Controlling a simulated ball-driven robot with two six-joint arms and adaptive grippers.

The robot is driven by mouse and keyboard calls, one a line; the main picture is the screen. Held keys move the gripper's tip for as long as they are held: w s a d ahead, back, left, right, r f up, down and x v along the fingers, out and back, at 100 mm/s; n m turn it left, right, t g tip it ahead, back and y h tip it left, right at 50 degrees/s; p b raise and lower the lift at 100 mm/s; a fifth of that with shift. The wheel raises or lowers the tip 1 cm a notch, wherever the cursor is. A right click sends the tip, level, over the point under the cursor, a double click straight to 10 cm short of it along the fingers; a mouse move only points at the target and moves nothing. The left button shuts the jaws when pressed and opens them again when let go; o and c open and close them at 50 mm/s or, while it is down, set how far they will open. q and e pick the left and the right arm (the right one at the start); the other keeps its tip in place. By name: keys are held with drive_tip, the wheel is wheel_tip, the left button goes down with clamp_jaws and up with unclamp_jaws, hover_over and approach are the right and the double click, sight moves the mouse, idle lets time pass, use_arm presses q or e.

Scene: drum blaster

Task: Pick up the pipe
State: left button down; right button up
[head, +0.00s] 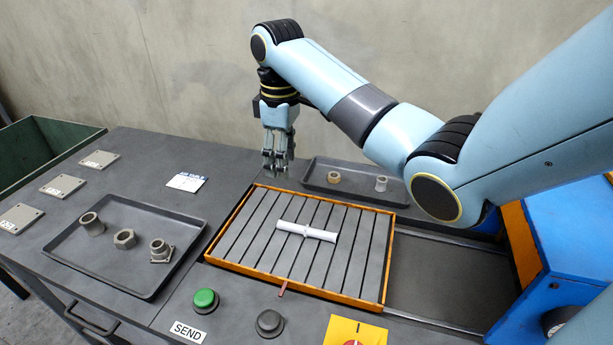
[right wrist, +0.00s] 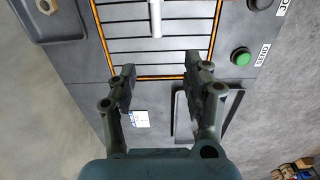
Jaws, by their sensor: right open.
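The white pipe (head: 307,231) lies on the slatted, orange-framed tray (head: 260,249) at the middle of the table, with a thin band or collar near its centre. One end of the pipe (right wrist: 155,18) shows at the top of the right wrist view. My right gripper (head: 275,165) points down above the far left corner of the slatted tray, apart from the pipe and empty. In the right wrist view its two fingers (right wrist: 160,80) are spread apart with nothing between them. My left gripper is not in view.
A dark tray (head: 75,262) with several metal fittings lies at left. A dark tray (head: 318,187) with two fittings lies behind the slatted tray. A green button (head: 205,300) and a dark button (head: 269,322) stand in front. A blue machine (head: 565,260) stands at right, a green bin (head: 40,150) at left.

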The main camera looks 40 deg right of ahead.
wheel_tip(320, 180, down, 2)
drive_tip(key=f+b, duration=0.1)
drive_tip(key=b, duration=0.7)
hover_over(289, 223)
drive_tip(key=f, duration=1.1)
drive_tip(key=shift+s+a, duration=0.15)
drive_tip(key=shift+a, duration=0.25)
drive_tip(key=f, duration=0.5)
drive_tip(key=shift+d+f, duration=0.2)
drive_tip(key=shift+d, duration=0.2)
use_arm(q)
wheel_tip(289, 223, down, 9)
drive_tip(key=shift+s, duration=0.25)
use_arm(e)
clamp_jaws()
